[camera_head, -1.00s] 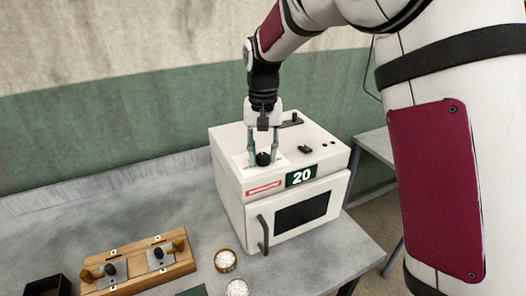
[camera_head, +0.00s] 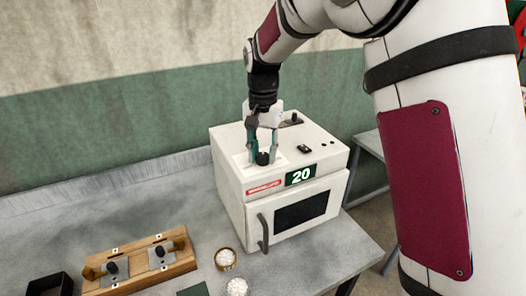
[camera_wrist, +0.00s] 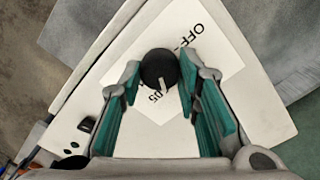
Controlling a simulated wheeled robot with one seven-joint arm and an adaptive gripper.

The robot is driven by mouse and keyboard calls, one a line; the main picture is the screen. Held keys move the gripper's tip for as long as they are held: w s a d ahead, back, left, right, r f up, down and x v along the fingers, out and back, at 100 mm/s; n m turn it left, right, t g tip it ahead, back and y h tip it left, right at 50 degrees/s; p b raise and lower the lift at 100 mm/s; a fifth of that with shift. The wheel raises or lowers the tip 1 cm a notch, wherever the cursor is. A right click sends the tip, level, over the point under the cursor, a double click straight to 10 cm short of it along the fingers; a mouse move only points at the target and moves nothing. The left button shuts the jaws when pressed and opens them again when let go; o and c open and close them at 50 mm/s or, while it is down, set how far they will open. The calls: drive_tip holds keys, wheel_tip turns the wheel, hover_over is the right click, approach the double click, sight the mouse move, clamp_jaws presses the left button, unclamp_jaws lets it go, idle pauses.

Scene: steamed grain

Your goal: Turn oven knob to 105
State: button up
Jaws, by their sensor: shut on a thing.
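The white oven (camera_head: 232,190) stands on the grey bench, and its display (camera_head: 300,175) reads 20. The black oven knob (camera_head: 263,159) is on its top; in the wrist view the knob (camera_wrist: 160,68) sits on a white label (camera_wrist: 213,50). The label shows "OFF" and a partly covered marking ending in "05". The knob's white pointer line points down in the wrist view, towards that marking. My gripper (camera_head: 263,152) reaches down from above, its fingertips shut on either side of the knob.
A black switch (camera_head: 304,149) and small dots are on the oven top. The oven door handle (camera_head: 263,233) faces front. Left of the oven are a wooden stand (camera_head: 140,264), a bowl of white grain (camera_head: 225,259) and a black box (camera_head: 53,284).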

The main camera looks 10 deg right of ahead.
sight(263, 154)
drive_tip(key=o, duration=1.1)
drive_tip(key=shift+o, duration=0.2)
wheel_tip(263, 154, up, 12)
drive_tip(key=shift+r, duration=0.1)
drive_tip(key=s+d+r+n+t, duration=0.1)
drive_tip(key=s+d, duration=0.2)
drive_tip(key=s, duration=0.4)
drive_tip(key=s+d+r+n+t+b, duration=0.1)
drive_tip(key=s+d+n+t, duration=0.15)
drive_tip(key=s, duration=0.45)
drive_tip(key=s+d+r+t, duration=0.1)
drive_tip(key=s+d, duration=0.3)
drive_tip(key=s, duration=0.3)
drive_tip(key=s+d+f+n+t, duration=0.1)
drive_tip(key=s+f+n, duration=0.1)
drive_tip(key=s+f, duration=0.3)
drive_tip(key=shift+s+d+b, duration=0.3)
drive_tip(key=shift+s+b, duration=0.1)
drive_tip(key=shift+s, duration=0.5)
